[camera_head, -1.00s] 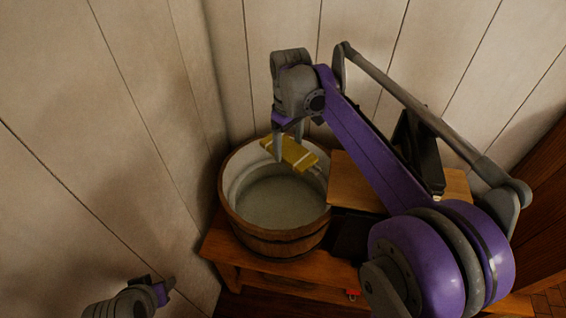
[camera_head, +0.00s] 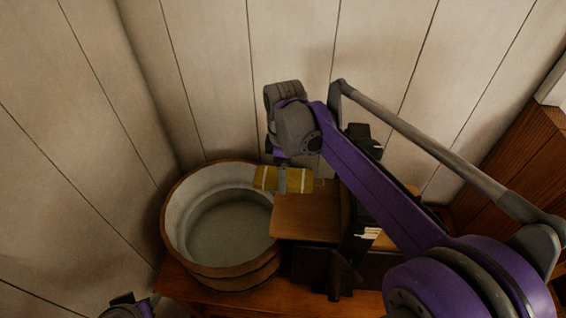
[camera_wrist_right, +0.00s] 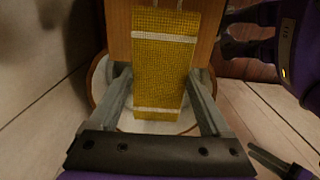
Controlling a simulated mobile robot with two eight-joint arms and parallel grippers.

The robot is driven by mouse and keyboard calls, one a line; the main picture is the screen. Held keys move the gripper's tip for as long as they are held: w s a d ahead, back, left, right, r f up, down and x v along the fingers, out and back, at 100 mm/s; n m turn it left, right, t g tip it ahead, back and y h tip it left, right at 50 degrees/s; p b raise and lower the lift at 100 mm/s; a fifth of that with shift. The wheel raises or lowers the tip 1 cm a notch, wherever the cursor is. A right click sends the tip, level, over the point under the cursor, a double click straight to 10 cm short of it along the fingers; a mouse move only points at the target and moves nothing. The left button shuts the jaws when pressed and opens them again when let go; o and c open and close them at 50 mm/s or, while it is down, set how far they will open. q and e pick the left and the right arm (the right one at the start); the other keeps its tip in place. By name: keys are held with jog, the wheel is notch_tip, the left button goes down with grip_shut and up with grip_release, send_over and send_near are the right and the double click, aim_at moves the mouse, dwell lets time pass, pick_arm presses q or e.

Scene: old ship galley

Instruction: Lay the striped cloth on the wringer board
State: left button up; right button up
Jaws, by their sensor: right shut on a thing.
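The striped cloth (camera_head: 266,178) is yellow with white stripes and shows as a flat, stiff-looking strip. My right gripper (camera_head: 283,186) is shut on it and holds it beside the back left part of the wooden wringer board (camera_head: 303,218), near the tub's rim. In the right wrist view the cloth (camera_wrist_right: 162,60) runs between the two fingers (camera_wrist_right: 158,85), its far part in front of the board (camera_wrist_right: 118,35). I cannot tell whether cloth and board touch. My left gripper (camera_head: 128,308) is barely in view at the bottom left, its fingers unclear.
A round wooden tub (camera_head: 177,205) with a pale inside stands left of the board on a low wooden bench (camera_head: 185,287). Dark wringer parts (camera_head: 345,265) stand at the board's right. Plank walls (camera_head: 290,45) close off the back and left.

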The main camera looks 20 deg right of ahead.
aim_at(302, 179)
jog(key=shift+s+d+f+b, duration=0.1)
jog(key=shift+f+b, duration=0.1)
jog(key=shift+f, duration=0.25)
jog(key=shift+s+d+f+b, duration=0.1)
jog(key=shift+f+b, duration=0.05)
jog(key=shift+f, duration=0.25)
jog(key=d+f+b, duration=0.1)
jog(key=f, duration=0.1)
jog(key=s+d+f+b, duration=0.1)
jog(key=f, duration=0.2)
jog(key=s+d+f+b, duration=0.1)
jog(key=f+b, duration=0.1)
jog(key=f, duration=0.1)
jog(key=shift+s+d, duration=0.1)
jog(key=shift+d, duration=0.1)
pick_arm(q)
jog(key=s+f, duration=0.3)
jog(key=f, duration=0.4)
jog(key=shift+g, duration=0.3)
pick_arm(e)
jog(key=o, duration=1.2)
jog(key=shift+r, duration=0.1)
jog(key=shift+r, duration=0.1)
notch_tip(302, 179, up, 11)
jog(key=shift+f+p, duration=0.2)
jog(key=shift+p, duration=0.15)
pick_arm(q)
jog(key=shift+w+r, duration=0.15)
jog(key=shift+r, duration=0.35)
